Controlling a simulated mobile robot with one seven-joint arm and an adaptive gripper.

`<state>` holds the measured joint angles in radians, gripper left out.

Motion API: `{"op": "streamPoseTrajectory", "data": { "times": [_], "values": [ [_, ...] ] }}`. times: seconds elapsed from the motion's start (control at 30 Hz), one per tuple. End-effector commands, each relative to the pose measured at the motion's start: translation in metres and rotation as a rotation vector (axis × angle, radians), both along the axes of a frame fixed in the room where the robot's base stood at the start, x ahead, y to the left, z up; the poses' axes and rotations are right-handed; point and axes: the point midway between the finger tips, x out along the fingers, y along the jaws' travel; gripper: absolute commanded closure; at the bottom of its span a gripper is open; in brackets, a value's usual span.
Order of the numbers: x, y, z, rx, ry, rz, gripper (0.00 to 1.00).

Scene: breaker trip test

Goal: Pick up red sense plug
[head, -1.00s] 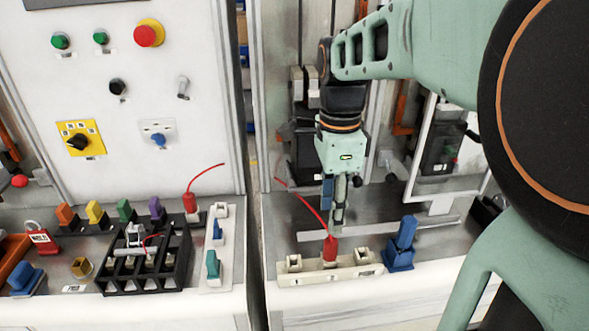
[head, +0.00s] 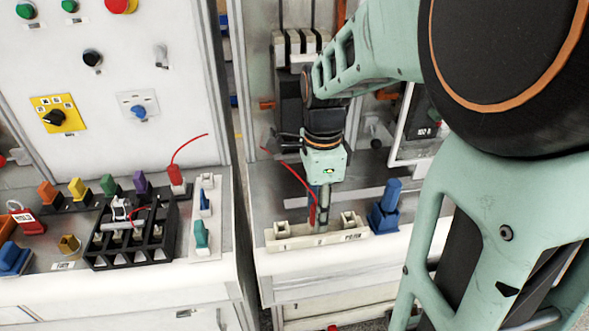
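A red plug (head: 312,214) with a red lead stands at the middle of a white holder (head: 318,238) on the right bench. My gripper (head: 319,215) points down right at this plug, and its fingers hide most of it. Only a narrow red strip and the lead (head: 298,176) rising to the upper left show. I cannot tell whether the fingers are closed on the plug. A second red plug (head: 176,178) with a red lead stands on the left bench, beside the purple plug.
A blue block (head: 386,208) stands just right of the white holder. Empty sockets (head: 282,231) (head: 349,221) flank the plug. A black rack (head: 130,232) and coloured plugs occupy the left bench. A gap separates the benches. My arm covers the right side.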

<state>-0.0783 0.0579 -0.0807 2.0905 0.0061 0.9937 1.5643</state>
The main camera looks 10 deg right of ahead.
Motion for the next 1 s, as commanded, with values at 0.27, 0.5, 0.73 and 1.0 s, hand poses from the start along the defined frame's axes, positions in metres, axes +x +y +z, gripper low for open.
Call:
{"op": "streamPoseTrajectory", "data": {
  "times": [0.27,0.5,0.73,1.0],
  "values": [
    [0.000,0.000,0.000,0.000,-0.001,0.000,0.91],
    [0.000,0.000,0.001,0.000,-0.001,0.000,1.00],
    [0.001,-0.001,0.003,0.000,-0.001,0.000,1.00],
    [0.005,-0.009,0.015,0.000,-0.001,0.000,1.00]
  ]
}}
